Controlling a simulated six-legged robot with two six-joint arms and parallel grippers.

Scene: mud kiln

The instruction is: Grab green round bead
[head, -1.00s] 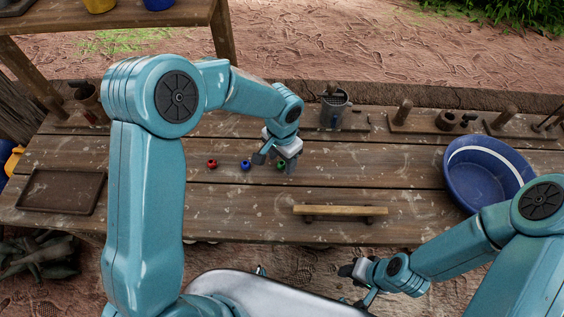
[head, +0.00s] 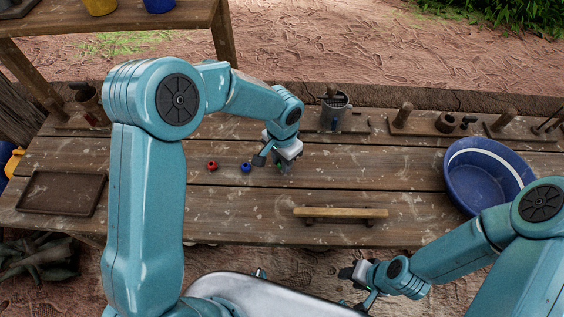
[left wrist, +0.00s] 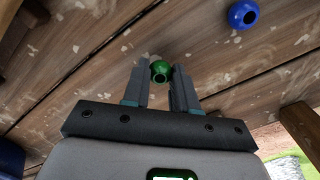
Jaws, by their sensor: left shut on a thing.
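The green round bead (left wrist: 160,70) shows in the left wrist view between the fingertips of my left gripper (left wrist: 161,84), which is shut on it. In the head view my left gripper (head: 275,161) is over the table, just right of the blue bead, and the green bead is hidden or too small to make out there. How high the bead is over the planks cannot be told. My right gripper (head: 357,285) is at the front, off the table's near edge; its jaws are too small to judge.
A red bead (head: 212,166) and a blue bead (head: 246,167) lie left of my left gripper. A wooden bar (head: 340,212) is near the front edge. A dark tray (head: 60,208) is at left, a blue basin (head: 455,178) at right. Tools and a metal mug (head: 335,112) line the back.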

